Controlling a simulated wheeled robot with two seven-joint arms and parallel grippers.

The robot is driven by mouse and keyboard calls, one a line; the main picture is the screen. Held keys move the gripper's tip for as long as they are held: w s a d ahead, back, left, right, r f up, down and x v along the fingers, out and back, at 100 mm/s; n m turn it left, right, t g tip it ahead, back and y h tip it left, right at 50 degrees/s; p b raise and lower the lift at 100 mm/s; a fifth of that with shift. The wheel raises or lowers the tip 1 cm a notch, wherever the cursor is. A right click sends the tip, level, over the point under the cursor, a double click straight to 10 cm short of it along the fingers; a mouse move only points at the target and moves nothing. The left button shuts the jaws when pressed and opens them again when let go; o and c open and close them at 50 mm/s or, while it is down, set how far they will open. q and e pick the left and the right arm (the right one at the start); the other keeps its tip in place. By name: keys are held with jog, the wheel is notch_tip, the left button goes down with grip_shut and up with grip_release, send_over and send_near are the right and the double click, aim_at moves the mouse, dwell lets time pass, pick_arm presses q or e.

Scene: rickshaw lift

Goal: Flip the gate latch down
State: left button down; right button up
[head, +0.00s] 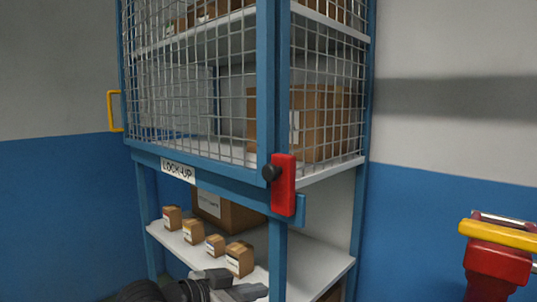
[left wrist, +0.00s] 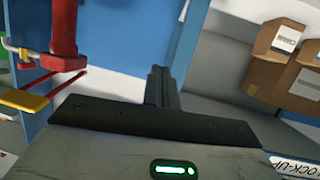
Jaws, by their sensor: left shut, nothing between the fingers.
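The red gate latch (head: 284,185) stands upright at the lower corner of the blue mesh gate (head: 266,90), beside its black knob (head: 271,173). It lies across the front of the blue rail. My left gripper (head: 250,291) is at the bottom of the head view, below the latch and apart from it, in front of the lower shelf. In the left wrist view its fingers (left wrist: 162,88) are together and empty. I cannot make out the latch for certain in that view. My right gripper is not in view.
A LOCK-UP sign (head: 178,170) is on the rail. Several small cartons and a larger box (head: 228,210) stand on the lower shelf (head: 310,262). A red object with a yellow bar (head: 500,235) stands at the right. A yellow handle (head: 114,111) is at the left.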

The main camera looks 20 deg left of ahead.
pick_arm(q)
notch_tip(320, 180, up, 17)
jog(key=s+a+m+p, duration=0.1)
jog(key=s+a+m, duration=0.1)
jog(key=m+h, duration=0.1)
send_near(286, 160)
jog(key=v, duration=0.3)
jog(key=shift+s+a+p, duration=0.15)
jog(key=shift+s+p, duration=0.1)
jog(key=shift+p, duration=0.1)
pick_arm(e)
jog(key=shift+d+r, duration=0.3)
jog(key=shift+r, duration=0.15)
